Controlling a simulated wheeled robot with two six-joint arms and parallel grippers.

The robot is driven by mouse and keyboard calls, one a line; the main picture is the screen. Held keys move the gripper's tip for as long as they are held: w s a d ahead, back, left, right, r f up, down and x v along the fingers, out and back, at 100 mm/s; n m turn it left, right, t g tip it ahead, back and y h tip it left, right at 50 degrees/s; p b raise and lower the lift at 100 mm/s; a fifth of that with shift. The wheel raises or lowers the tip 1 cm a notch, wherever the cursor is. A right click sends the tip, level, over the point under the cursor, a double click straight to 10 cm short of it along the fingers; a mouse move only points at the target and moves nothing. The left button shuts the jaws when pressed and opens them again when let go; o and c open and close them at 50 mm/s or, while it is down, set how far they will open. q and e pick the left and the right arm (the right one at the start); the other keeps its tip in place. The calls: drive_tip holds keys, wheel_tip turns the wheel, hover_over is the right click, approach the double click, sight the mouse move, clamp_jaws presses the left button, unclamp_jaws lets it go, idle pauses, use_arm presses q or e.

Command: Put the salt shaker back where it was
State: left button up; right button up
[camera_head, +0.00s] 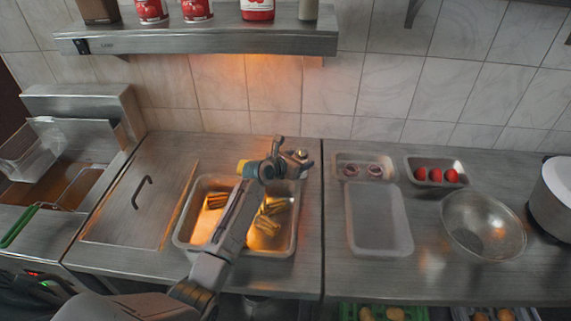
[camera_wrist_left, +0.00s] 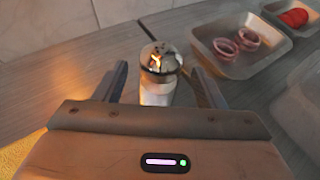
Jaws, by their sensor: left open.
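The salt shaker (camera_wrist_left: 160,62), a small clear cylinder with a shiny metal cap, stands upright between the fingers of my left gripper (camera_wrist_left: 158,88) in the left wrist view. The fingers are apart, with one on each side of it, and its lower part is hidden by the gripper body. In the head view my left gripper (camera_head: 292,162) is at the back of the counter, behind the fries tray. The shaker's cap (camera_head: 301,154) shows there at the fingertips. My right gripper is in neither view.
A metal tray of fries (camera_head: 184,238) lies under my left arm. To the right are a tray with onion rings (camera_head: 342,160), a tray of tomatoes (camera_head: 411,166), an empty tray (camera_head: 378,225) and a bowl (camera_head: 483,225). A wall shelf (camera_head: 200,41) holds several containers.

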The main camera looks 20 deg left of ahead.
use_arm(q)
drive_tip(key=b+v, duration=0.1)
drive_tip(key=v, duration=0.9)
drive_tip(key=shift+r, duration=0.1)
drive_tip(key=shift+s, duration=0.1)
